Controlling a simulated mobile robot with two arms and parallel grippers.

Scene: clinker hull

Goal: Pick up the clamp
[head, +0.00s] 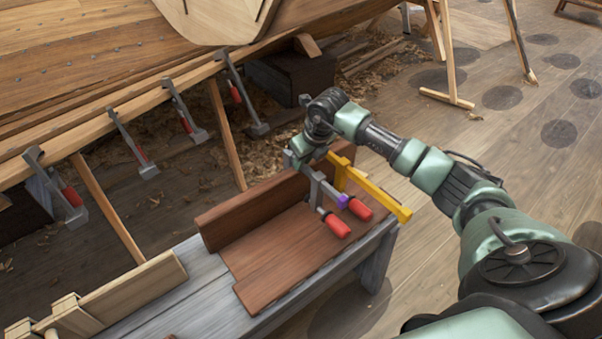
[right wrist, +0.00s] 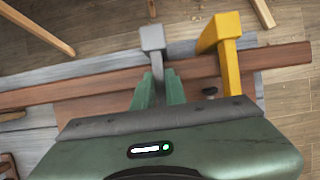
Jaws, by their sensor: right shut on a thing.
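My right gripper (head: 303,150) is over the far end of the bench, shut on a grey clamp (head: 317,187). In the right wrist view the grey clamp (right wrist: 153,38) stands between the two green fingers (right wrist: 159,88), its head beyond them. A purple piece (head: 342,200) and red handles (head: 335,224) show below the gripper in the head view. A yellow clamp (head: 375,191) is close beside it, to the right in both views. I cannot tell which red handle belongs to which clamp, or whether the grey clamp touches the boards. My left gripper is not in view.
Reddish planks (head: 275,255) lie on the grey bench (head: 185,297), one upright on edge (head: 252,207). Several other clamps (head: 185,112) hang along the hull's lower edge (head: 90,118) at left. Pale wood blocks (head: 128,291) sit at the bench's near left. Floor at right is mostly clear.

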